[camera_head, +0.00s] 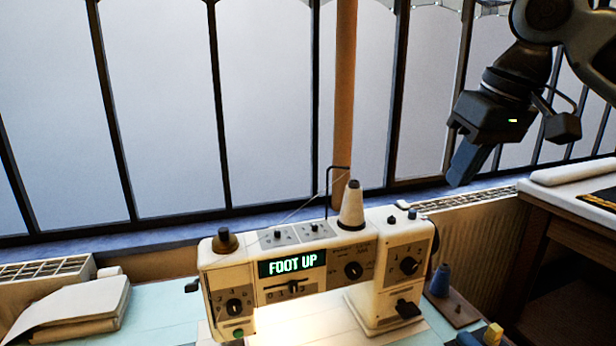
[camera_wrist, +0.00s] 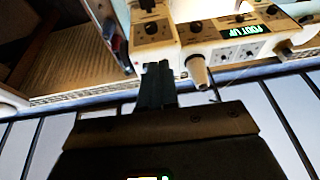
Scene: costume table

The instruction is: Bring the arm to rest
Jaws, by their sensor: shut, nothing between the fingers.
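My gripper (camera_head: 464,165) hangs in the upper right of the head view, pointing down, shut and empty. It is in the air, up and to the right of the sewing machine, in front of the window. In the wrist view my gripper (camera_wrist: 156,72) shows with its fingers together and nothing between them. The cream sewing machine (camera_head: 335,262) stands on the table and its display reads "FOOT UP". The machine also shows upside down at the top of the wrist view (camera_wrist: 225,38), beyond the fingertips.
A white thread cone (camera_head: 352,206) stands on the machine. A blue spool (camera_head: 440,280) stands right of it. Folded cloth (camera_head: 75,308) lies at left. A wooden side table (camera_head: 570,222) is at right. A radiator (camera_head: 475,245) is under the window. The air around my gripper looks clear.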

